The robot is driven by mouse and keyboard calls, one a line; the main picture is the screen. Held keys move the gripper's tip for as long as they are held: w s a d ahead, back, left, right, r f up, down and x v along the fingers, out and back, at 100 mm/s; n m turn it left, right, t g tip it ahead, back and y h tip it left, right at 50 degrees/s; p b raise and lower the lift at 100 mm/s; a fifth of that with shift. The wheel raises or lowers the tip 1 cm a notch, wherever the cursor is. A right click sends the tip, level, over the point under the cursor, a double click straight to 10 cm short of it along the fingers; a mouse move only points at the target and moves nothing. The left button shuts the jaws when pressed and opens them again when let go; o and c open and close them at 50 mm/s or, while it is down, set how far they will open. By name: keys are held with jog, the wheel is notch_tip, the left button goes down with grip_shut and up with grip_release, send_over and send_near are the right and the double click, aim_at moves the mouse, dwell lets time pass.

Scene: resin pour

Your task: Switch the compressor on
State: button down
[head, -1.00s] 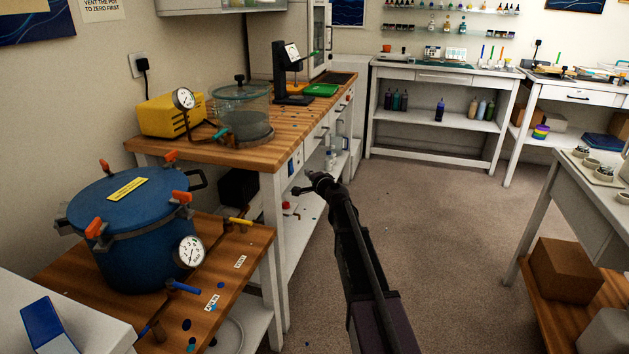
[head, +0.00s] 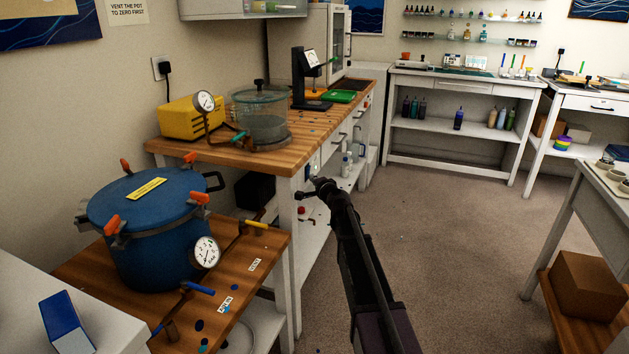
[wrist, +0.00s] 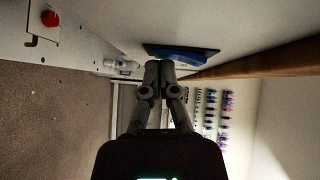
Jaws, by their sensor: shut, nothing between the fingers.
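No part in view is clearly marked as the compressor. A dark box (head: 255,190) stands in the shade under the wooden bench and may be it. A red knob (head: 301,211) shows low beneath the bench. The wrist view shows a red button (wrist: 50,18) on a white plate at the upper left; I cannot tell what it controls. A blue piece on a dark plate (wrist: 182,54) lies just beyond my fingertips in that view. My gripper (head: 314,188) is shut and empty, in front of the bench; its fingertips (wrist: 159,68) are together.
A blue pressure pot (head: 150,235) with orange clamps stands on a low wooden bench at left. A yellow pump (head: 190,120) and a clear chamber (head: 260,115) sit on the wooden bench (head: 215,147). The carpet (head: 440,230) at centre right is clear.

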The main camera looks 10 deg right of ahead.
jog(key=shift+s+d, duration=0.1)
jog(key=shift+d, duration=0.05)
jog(key=s+d+f+b, duration=0.1)
jog(key=s+d, duration=0.4)
jog(key=s, duration=0.6)
jog(key=shift+s+d+f, duration=0.15)
jog(key=shift+s+d, duration=0.1)
jog(key=shift+d, duration=0.1)
jog(key=s+a+f+n+g+y, duration=0.1)
jog(key=s+a+f+n+g, duration=0.45)
jog(key=s, duration=0.25)
jog(key=s+a+f+n+g+y, duration=0.1)
jog(key=s+a+f+n+g, duration=0.4)
jog(key=s, duration=0.3)
jog(key=s+d+f+n+g+h, duration=0.2)
jog(key=s+f+g+h, duration=0.1)
jog(key=s, duration=0.6)
jog(key=s+d+f+n+g+h, duration=0.2)
jog(key=s+f+g+h, duration=0.1)
jog(key=s, duration=0.5)
notch_tip(320, 180, up, 32)
jog(key=p, duration=3.2)
